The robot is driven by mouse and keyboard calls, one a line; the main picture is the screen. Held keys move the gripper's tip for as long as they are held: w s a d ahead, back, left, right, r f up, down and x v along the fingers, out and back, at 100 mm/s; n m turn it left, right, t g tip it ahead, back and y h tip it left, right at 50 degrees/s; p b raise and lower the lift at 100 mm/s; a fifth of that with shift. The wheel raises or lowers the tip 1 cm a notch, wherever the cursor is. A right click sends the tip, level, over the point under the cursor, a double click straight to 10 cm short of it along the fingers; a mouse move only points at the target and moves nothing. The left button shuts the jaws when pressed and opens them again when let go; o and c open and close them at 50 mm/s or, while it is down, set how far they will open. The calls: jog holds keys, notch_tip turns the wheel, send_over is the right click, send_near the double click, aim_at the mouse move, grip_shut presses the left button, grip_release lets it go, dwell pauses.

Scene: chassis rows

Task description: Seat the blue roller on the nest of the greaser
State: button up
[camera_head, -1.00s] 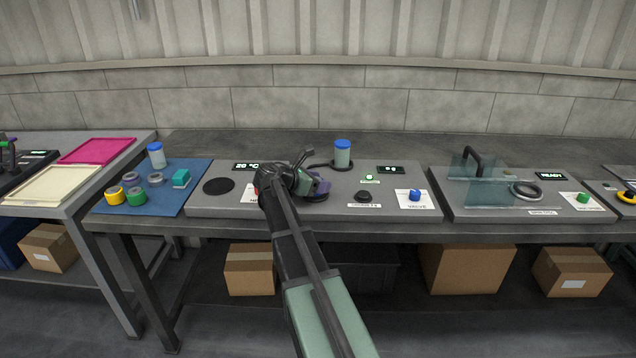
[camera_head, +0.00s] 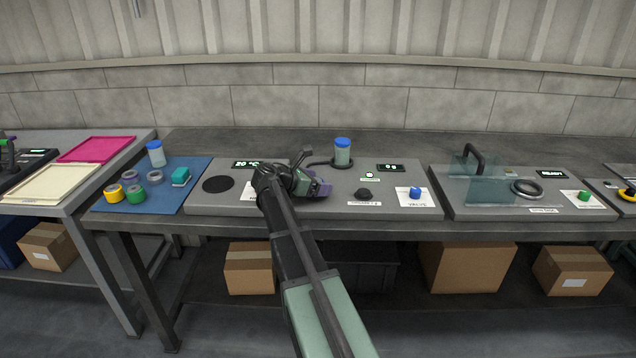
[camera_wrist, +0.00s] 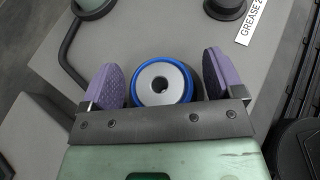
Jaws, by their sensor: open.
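The blue roller (camera_wrist: 175,83) shows in the wrist view as a blue-rimmed disc with a pale grey face and a dark central hole. My gripper (camera_wrist: 160,76) is open, with one purple finger on each side of the roller and gaps between. In the head view my gripper (camera_head: 318,188) is low over the greaser (camera_head: 335,203), a grey panel with a blue-capped jar (camera_head: 342,151) and a black hose. The roller is hidden by my gripper there. The nest does not show clearly, and I cannot tell whether the roller is seated.
A black knob (camera_head: 363,194) and a blue knob (camera_head: 415,193) are right of my gripper. A blue mat (camera_head: 160,205) with tape rolls and a jar lies left. A panel with a clear guard (camera_head: 470,190) stands farther right.

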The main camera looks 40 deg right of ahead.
jog(key=p+v, duration=0.3)
jog(key=v, duration=0.6)
jog(key=shift+a+r+p, duration=0.2)
jog(key=shift+r+p, duration=0.05)
jog(key=shift+p, duration=0.05)
jog(key=shift+a, duration=0.45)
jog(key=shift+w, duration=0.1)
